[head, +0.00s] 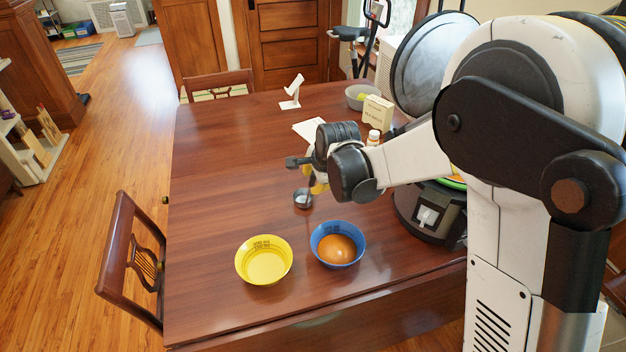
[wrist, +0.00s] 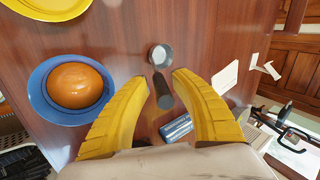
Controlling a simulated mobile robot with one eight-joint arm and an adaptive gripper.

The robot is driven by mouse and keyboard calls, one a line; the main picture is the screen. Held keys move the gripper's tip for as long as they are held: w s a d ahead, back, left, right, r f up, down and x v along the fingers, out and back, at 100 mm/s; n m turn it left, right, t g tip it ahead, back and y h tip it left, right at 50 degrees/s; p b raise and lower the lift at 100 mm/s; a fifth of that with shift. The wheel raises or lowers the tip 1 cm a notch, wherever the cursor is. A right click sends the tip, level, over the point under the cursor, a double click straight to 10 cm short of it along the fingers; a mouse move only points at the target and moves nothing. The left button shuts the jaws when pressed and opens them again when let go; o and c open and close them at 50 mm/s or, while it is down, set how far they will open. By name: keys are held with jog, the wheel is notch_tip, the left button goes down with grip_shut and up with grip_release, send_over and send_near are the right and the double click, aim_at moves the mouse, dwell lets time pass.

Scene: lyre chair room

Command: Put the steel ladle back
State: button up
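The steel ladle (head: 303,199) lies on the brown table, with its round cup showing in the head view and its handle mostly hidden by my gripper. In the wrist view, its steel cup (wrist: 160,54) is beyond my fingertips and its dark handle (wrist: 163,92) points toward my palm. My gripper (wrist: 160,77) is open, with one yellow finger on each side of the handle. I see no finger touching it. In the head view, my gripper (head: 316,184) is low over the table, by the ladle, and partly hidden by my wrist.
A yellow bowl (head: 264,264) and a blue bowl (head: 325,254) with an orange ball-like thing stand near the front. A black cooker (head: 427,220) is at right, partly behind my arm. A white stand (head: 291,95), a box (head: 377,112) and a pale bowl (head: 355,98) are farther back. The table's left is clear.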

jog(key=shift+r, duration=0.1)
jog(key=shift+s+r, duration=0.1)
jog(key=shift+r, duration=0.25)
jog(key=s+d+r+n+h+p, duration=0.1)
jog(key=s+d+r+n+p, duration=0.15)
jog(key=s+d+r, duration=0.45)
jog(key=s+d+r+n+p, duration=0.2)
jog(key=s+d+r+n, duration=0.15)
jog(key=s+r, duration=0.55)
jog(key=s+d+n, duration=0.3)
jog(key=s, duration=0.3)
jog(key=s+d+n+t+h, duration=0.1)
jog(key=s+d+n, duration=0.3)
jog(key=s, duration=0.2)
jog(key=shift+s+d+t, duration=0.15)
jog(key=shift+s+t, duration=0.05)
jog(key=shift+t, duration=0.1)
